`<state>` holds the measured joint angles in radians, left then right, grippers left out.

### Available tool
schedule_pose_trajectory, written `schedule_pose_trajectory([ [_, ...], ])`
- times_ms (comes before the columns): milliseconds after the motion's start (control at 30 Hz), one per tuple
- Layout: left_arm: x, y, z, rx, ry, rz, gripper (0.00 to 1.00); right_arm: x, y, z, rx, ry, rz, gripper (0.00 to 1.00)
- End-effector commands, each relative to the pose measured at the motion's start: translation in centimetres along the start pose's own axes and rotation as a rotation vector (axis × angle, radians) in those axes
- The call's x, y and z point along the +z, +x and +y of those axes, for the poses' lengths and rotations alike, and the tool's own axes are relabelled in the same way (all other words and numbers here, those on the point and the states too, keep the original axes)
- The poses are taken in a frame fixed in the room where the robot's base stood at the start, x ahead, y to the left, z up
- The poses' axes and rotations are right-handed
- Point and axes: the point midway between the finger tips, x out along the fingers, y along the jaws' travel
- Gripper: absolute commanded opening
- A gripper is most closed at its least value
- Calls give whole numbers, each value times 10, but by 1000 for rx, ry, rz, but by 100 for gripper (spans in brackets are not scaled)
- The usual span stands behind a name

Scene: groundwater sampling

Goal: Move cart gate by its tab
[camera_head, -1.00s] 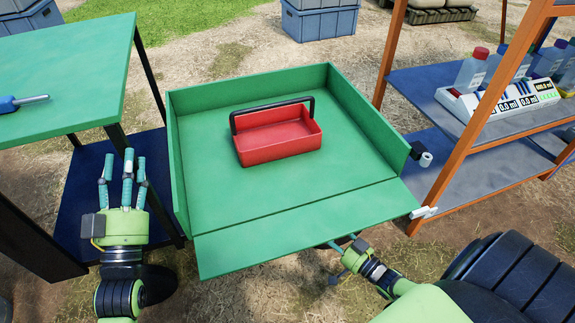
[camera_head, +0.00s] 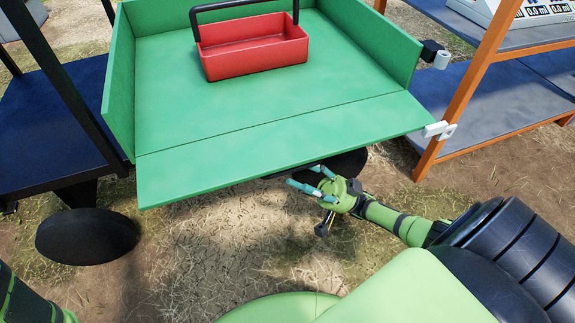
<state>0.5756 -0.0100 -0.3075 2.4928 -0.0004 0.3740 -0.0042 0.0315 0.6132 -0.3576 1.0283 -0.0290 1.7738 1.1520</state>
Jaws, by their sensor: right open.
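The green cart gate (camera_head: 285,146) is the front panel of the green cart. It is folded down and lies nearly level with the cart bed. A small white tab (camera_head: 435,129) sticks out at the gate's right end, close to an orange shelf post. My right gripper (camera_head: 308,181) is open and empty. It appears just in front of and below the gate's front edge, left of the tab, with its fingers pointing left; I cannot tell whether it touches the gate. My left gripper is out of view; only part of my left arm shows at the lower left corner.
A red tray with a black handle (camera_head: 253,50) sits on the cart bed. A black and white fitting (camera_head: 434,54) is by the right wall. The orange-framed shelf (camera_head: 500,95) stands close on the right, a dark blue shelf (camera_head: 45,125) on the left.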

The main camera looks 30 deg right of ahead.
Motion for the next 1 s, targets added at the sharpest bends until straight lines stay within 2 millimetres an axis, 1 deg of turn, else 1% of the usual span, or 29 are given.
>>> schedule_pose_trajectory([
  [133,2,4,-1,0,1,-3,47,-2,21,-1,-1,0,1,46],
  [300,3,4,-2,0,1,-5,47,-2,45,-1,0,-1,1,46],
  [400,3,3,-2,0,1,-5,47,-1,56,0,2,-1,0,46],
  [567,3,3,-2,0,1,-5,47,-1,65,0,4,-1,0,46],
  [800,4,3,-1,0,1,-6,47,-1,66,0,5,-2,0,46],
  [833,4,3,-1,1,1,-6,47,-1,66,0,5,-2,0,42],
  [867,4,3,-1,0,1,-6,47,-1,66,0,5,-2,0,30],
  [900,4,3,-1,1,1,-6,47,-1,66,0,5,-2,0,14],
  [933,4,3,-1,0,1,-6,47,-1,66,0,5,-2,0,2],
  [967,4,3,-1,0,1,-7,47,-1,66,0,5,-2,0,0],
  [1000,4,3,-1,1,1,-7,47,-1,66,0,5,-1,0,0],
])
